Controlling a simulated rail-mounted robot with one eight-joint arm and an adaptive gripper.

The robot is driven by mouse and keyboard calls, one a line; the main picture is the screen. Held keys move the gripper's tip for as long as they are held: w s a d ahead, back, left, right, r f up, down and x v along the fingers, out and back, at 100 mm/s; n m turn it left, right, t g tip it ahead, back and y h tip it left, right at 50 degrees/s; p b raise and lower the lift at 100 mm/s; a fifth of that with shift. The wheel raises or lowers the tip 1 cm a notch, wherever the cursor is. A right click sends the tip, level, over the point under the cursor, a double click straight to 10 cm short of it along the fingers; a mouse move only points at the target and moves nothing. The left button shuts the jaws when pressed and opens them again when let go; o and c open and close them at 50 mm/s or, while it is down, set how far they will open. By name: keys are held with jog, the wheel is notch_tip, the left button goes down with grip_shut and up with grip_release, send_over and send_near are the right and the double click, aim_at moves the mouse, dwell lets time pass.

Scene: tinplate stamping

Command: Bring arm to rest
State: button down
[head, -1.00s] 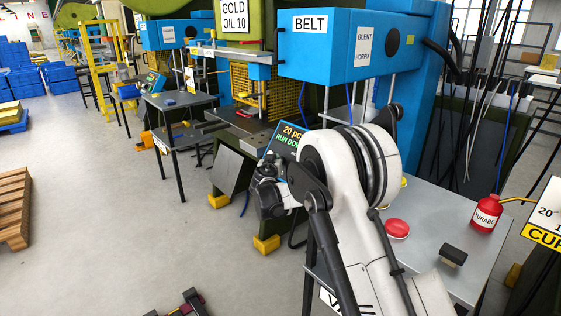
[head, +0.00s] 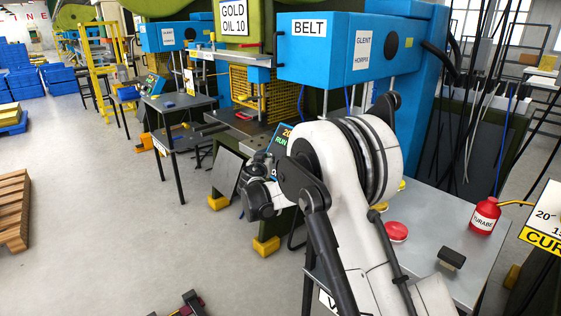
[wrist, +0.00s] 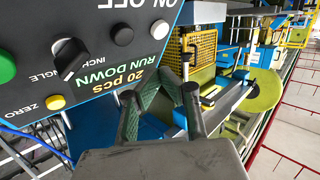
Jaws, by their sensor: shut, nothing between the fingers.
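My white arm (head: 375,235) is raised and bent at the right of centre in the head view, in front of the blue press. Its dark wrist end hangs to the left, near the control panel (head: 283,142), and hides part of it. My gripper (wrist: 161,95) shows at the lower middle of the wrist view as two dark fingers. It is shut and holds nothing. In the wrist view the control panel (wrist: 95,60), with its knobs and buttons, fills the upper left, close to the fingers. I cannot tell the exact gap.
A grey table (head: 437,218) at the right holds a red oil can (head: 484,216), a red button (head: 396,232) and a dark block (head: 451,258). The blue press (head: 340,45) stands behind. The floor to the left is open, with a pallet (head: 12,212) at its edge.

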jog(key=s+d+r+m+g+h+p, duration=0.15)
jog(key=s+d+r+g, duration=0.25)
jog(key=s+d+r, duration=1.25)
jog(key=s+d+r+g+p, duration=0.2)
jog(key=s+d, duration=0.8)
jog(key=s, duration=0.4)
jog(key=s+d+f+n+g+y+p, duration=0.1)
jog(key=s+f, duration=0.2)
jog(key=s, duration=1.1)
jog(key=s+d+f+g+y+p, duration=0.1)
jog(key=s+f, duration=0.3)
jog(key=s, duration=1)
jog(key=shift+s+d+n+g+y, duration=0.2)
jog(key=shift+d+n+g+y, duration=0.2)
jog(key=shift+g, duration=0.2)
jog(key=shift+a+r, duration=0.1)
